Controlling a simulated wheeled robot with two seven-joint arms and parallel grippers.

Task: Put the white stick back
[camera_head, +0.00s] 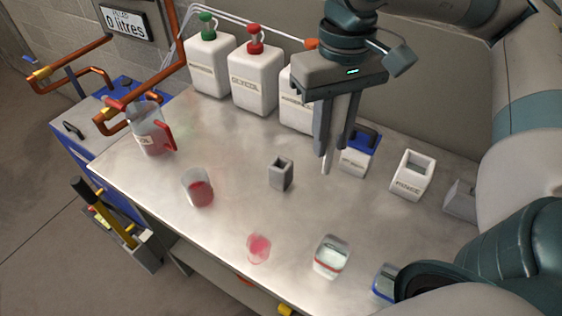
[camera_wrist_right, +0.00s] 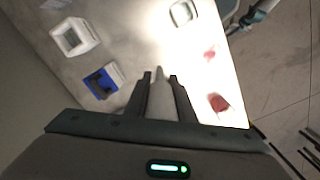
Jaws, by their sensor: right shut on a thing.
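My right gripper (camera_head: 331,150) hangs above the back middle of the steel table, pointing down. It is shut on a thin white stick (camera_head: 327,164), whose pale tip shows just below the fingers. In the right wrist view the stick (camera_wrist_right: 160,101) lies between the two dark fingers. The stick is off the table. A small grey open-topped holder (camera_head: 281,175) stands on the table to the left of and below the gripper in the head view. My left gripper is not in view.
Several white bottles (camera_head: 254,80) line the back. A blue-topped box (camera_head: 359,153) and a white RINSE box (camera_head: 412,178) stand right of the gripper.

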